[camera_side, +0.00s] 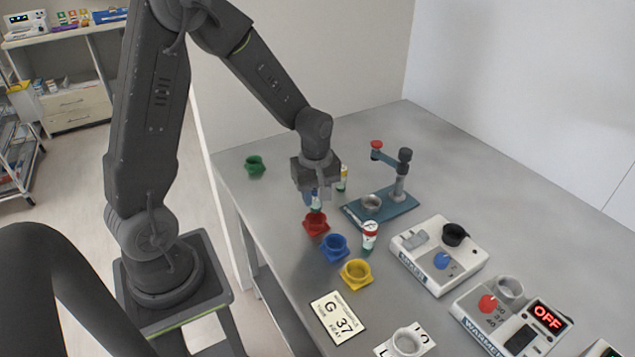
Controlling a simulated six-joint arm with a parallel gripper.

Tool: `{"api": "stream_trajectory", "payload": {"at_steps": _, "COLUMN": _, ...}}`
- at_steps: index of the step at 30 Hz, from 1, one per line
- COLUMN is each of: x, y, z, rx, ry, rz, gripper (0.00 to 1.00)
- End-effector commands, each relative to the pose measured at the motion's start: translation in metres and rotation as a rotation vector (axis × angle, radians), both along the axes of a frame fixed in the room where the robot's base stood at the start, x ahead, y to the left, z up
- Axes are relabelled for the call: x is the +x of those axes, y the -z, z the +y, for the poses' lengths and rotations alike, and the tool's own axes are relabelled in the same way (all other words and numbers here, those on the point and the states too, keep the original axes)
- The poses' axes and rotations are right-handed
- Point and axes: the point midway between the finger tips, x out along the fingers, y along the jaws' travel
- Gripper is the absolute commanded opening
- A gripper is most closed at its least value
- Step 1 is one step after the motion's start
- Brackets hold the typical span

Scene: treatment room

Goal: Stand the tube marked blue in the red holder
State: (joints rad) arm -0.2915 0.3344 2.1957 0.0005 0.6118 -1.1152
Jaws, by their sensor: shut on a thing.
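My gripper (313,196) points down at the middle of the table and is shut on a small white tube with blue on it (316,204). The fingers hide much of this tube, which looks upright. The red holder (316,224) stands on the table directly below it in the picture. The tube's lower end is close to the holder's rim; I cannot tell whether it is inside or just above.
A blue holder (334,247) and a yellow holder (356,273) stand nearby, a green one (255,164) farther back. A red-marked tube (370,236) and a yellow-marked tube (342,178) stand close. A teal stand (399,205) and white devices (440,262) occupy the right.

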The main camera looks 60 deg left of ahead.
Motion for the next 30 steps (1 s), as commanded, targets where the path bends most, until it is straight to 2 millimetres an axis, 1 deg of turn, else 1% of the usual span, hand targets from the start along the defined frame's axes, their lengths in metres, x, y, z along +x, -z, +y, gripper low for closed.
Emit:
{"api": "stream_trajectory", "payload": {"at_steps": 1, "x": -0.001, "y": 0.006, "z": 0.000, "rx": -0.001, "ry": 0.000, "rz": 0.004, "gripper": 0.06}}
{"api": "stream_trajectory", "payload": {"at_steps": 6, "x": 0.000, "y": 0.023, "z": 0.000, "rx": -0.001, "ry": 0.000, "rz": 0.003, "gripper": 0.06}}
{"api": "stream_trajectory", "payload": {"at_steps": 12, "x": 0.000, "y": 0.035, "z": 0.000, "rx": -0.001, "ry": 0.000, "rz": 0.002, "gripper": 0.06}}
{"api": "stream_trajectory", "payload": {"at_steps": 17, "x": 0.000, "y": 0.038, "z": 0.000, "rx": 0.000, "ry": 0.000, "rz": 0.001, "gripper": 0.06}}
{"api": "stream_trajectory", "payload": {"at_steps": 30, "x": 0.000, "y": 0.038, "z": 0.000, "rx": 0.000, "ry": 0.000, "rz": 0.000, "gripper": 0.06}}
